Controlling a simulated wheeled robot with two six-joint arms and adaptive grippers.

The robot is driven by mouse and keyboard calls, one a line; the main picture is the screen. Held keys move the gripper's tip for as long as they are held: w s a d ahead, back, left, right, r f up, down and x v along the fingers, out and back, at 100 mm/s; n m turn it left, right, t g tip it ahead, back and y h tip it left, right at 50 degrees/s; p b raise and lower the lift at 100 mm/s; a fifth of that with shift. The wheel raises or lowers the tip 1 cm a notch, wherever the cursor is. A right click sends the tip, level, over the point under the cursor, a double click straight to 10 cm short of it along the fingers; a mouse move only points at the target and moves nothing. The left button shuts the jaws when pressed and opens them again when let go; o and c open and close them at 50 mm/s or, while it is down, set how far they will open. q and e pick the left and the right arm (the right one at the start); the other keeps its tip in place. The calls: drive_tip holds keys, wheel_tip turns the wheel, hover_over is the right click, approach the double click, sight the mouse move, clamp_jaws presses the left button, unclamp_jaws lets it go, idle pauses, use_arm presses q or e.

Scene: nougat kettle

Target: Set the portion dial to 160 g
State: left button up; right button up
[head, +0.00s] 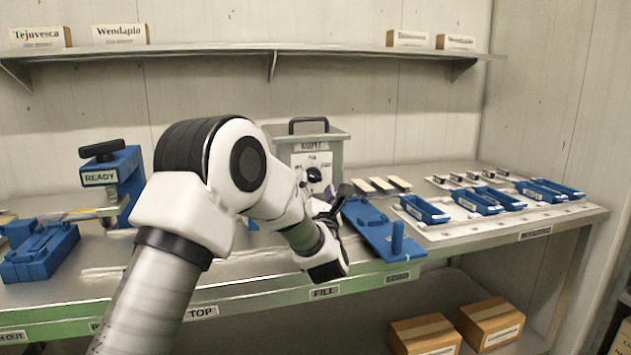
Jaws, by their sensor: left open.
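A grey box-shaped machine (341,150) with a dark top handle stands at the back of the bench. Its white front panel (324,157) carries small print too small to read. A round black knob (314,174), which looks like the portion dial, sits low on that panel. My arm partly covers the panel, so the dial's setting cannot be read. My left gripper (334,196) is open, with dark fingers close in front of the panel, just below and right of the knob. I cannot tell whether it touches the knob. My right gripper is not in view.
A blue fixture with a post (381,232) lies just right of my gripper. Blue trays (424,209) stand on a white mat farther right. A blue READY press (112,180) and a blue block (40,253) stand left. A shelf (200,52) spans the wall above.

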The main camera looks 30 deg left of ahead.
sight(315, 179)
use_arm(q)
drive_tip(key=x, duration=0.3)
drive_tip(key=shift+w+a, duration=0.15)
drive_tip(key=shift+w, duration=0.05)
drive_tip(key=c, duration=1.1)
drive_tip(key=shift+c, duration=0.2)
